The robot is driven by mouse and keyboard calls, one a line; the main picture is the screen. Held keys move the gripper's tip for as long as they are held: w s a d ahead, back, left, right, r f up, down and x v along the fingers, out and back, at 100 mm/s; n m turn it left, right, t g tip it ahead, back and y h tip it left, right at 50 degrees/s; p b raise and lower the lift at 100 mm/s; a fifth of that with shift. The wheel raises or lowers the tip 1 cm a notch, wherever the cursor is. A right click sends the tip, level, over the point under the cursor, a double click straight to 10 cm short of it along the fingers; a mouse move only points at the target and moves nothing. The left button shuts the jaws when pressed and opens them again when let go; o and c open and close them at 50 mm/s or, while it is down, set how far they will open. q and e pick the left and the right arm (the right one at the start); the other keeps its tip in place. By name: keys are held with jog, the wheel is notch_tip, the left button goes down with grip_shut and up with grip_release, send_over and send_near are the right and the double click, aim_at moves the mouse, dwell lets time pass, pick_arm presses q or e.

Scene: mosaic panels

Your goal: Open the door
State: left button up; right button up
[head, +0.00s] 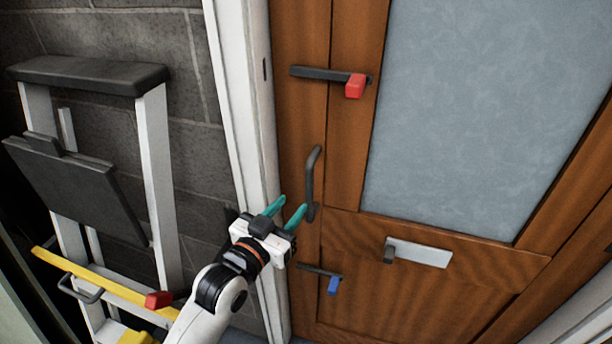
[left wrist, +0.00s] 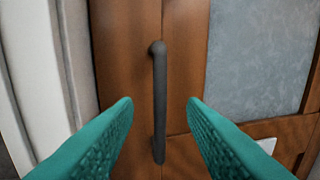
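The brown wooden door (head: 343,215) with a frosted pane (head: 480,110) stands in a white frame and appears shut. Its dark vertical pull handle (head: 310,180) is near the left edge. My left gripper (head: 286,207) has teal fingers and is open beside the handle's lower end. In the left wrist view the handle (left wrist: 159,100) stands upright between the two spread fingers (left wrist: 160,102), ahead of them, and neither finger appears to touch it. A dark latch bar with a red knob (head: 355,85) is above the handle. A dark latch with a blue knob (head: 333,286) is below. My right gripper is not seen.
A stepladder (head: 155,150) with a black top and yellow parts stands at the left against a grey block wall (head: 195,120), close to my left arm. A pale plate with a dark knob (head: 420,252) is on the lower door.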

aim_at(307, 188)
pick_arm(q)
jog(key=p+x, duration=0.1)
jog(key=x, duration=0.9)
jog(key=shift+w+d+f, duration=0.1)
jog(key=shift+w+d, duration=0.05)
jog(key=shift+w, duration=0.1)
grip_shut()
